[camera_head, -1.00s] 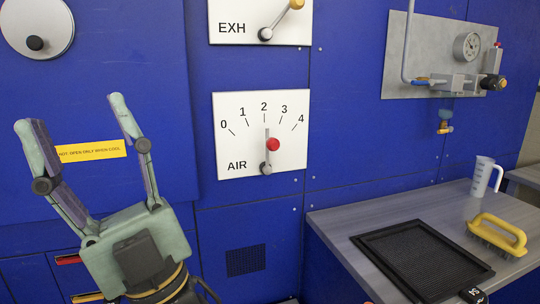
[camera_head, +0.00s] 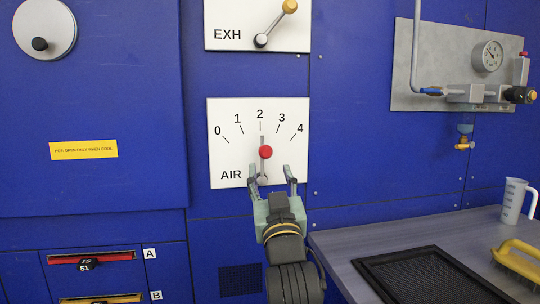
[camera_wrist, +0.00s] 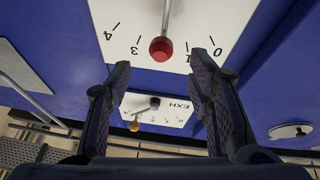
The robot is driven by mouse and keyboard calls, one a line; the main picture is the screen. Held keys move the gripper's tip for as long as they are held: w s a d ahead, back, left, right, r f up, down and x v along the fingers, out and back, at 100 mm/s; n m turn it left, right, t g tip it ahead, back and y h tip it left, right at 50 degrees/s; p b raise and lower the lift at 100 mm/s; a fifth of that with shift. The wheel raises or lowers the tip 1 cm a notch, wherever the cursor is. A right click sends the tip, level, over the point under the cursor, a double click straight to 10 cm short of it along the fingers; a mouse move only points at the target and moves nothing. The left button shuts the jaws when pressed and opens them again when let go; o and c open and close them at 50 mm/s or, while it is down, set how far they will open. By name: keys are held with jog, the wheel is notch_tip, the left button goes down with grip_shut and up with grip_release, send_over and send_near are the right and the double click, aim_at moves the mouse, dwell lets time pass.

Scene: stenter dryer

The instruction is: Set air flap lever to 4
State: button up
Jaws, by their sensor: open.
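The AIR plate (camera_head: 228,150) is white with a scale from 0 to 4, on the blue machine wall. Its lever with a red knob (camera_head: 265,152) stands nearly upright, pointing at about 2. My gripper (camera_head: 271,176) is open in front of the lower part of the plate, just below the red knob in the picture. In the wrist view the plate appears upside down, and the red knob (camera_wrist: 161,48) lies between and beyond my open fingertips (camera_wrist: 163,68). I see no contact with the knob. The lever's pivot is partly hidden by my gripper.
The EXH plate (camera_head: 225,22) with a yellow-knobbed lever (camera_head: 289,7) is directly above. A bench at right holds a black framed screen (camera_head: 425,278), a yellow-handled brush (camera_head: 518,256) and a measuring jug (camera_head: 515,200). Drawers A (camera_head: 92,258) and B are at lower left.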

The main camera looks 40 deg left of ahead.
aim_at(267, 156)
jog(key=p+x, duration=0.2)
jog(key=x, duration=0.7)
jog(key=shift+a+r, duration=0.1)
jog(key=shift+r, duration=0.05)
grip_shut()
dwell(0.3)
